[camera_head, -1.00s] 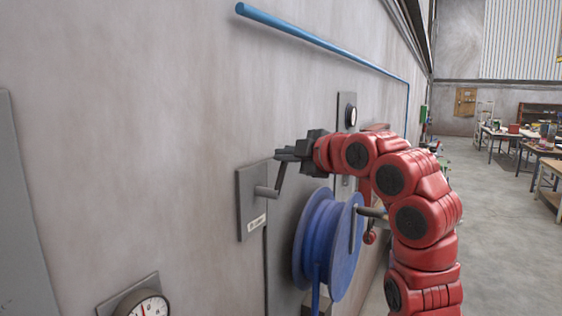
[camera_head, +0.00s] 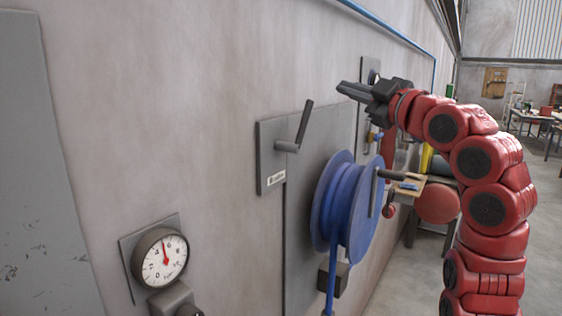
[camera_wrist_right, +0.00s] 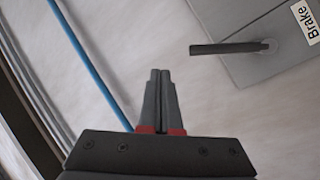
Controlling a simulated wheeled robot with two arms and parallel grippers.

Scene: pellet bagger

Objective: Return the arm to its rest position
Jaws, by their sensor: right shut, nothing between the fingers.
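My right arm (camera_head: 478,160) is red and comes in from the right in the head view. Its dark gripper (camera_head: 342,88) points left, apart from the wall, up and to the right of the brake lever (camera_head: 304,128). In the wrist view the right gripper's fingers (camera_wrist_right: 159,75) are together with nothing between them. The brake lever also shows there (camera_wrist_right: 225,47), clear of the fingers, on a grey plate labelled "Brake" (camera_wrist_right: 306,20). In the head view the lever's handle points up. My left gripper is in neither view.
A blue hose reel (camera_head: 345,205) with a crank stands out from the wall below the gripper. A pressure gauge (camera_head: 160,258) is at the lower left. A blue pipe (camera_head: 395,32) runs along the upper wall. Open floor (camera_head: 540,200) lies at the right.

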